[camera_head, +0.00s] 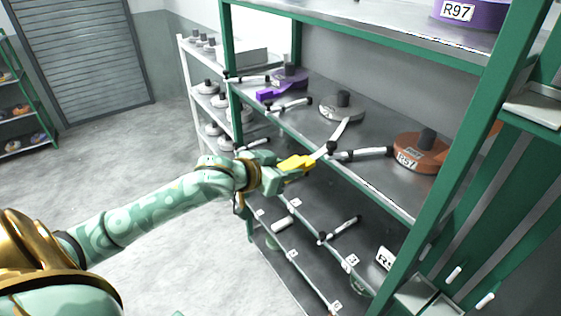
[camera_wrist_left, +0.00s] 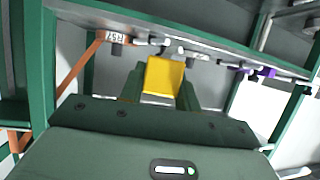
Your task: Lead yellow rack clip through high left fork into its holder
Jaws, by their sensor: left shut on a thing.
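The yellow rack clip (camera_head: 297,163) is held in my left gripper (camera_head: 282,170), in front of the green rack's shelf edge. In the left wrist view the yellow clip (camera_wrist_left: 164,76) sits between the two green fingers (camera_wrist_left: 161,93). A white webbing strip (camera_head: 341,131) runs from near the clip up toward a grey reel (camera_head: 341,107) on the shelf. A white rod with a dark end (camera_head: 362,153) sticks out just right of the clip; whether the webbing touches its dark end I cannot tell. Which fork is the high left one, and the clip's holder, I cannot make out.
A purple clip (camera_head: 270,95) and purple reel (camera_head: 290,76) are at the shelf's far end. A brown-orange reel (camera_head: 420,153) labelled R57 is at the near end. Another white rod (camera_head: 290,105) projects left of the grey reel. Open floor (camera_head: 160,140) lies left of the rack.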

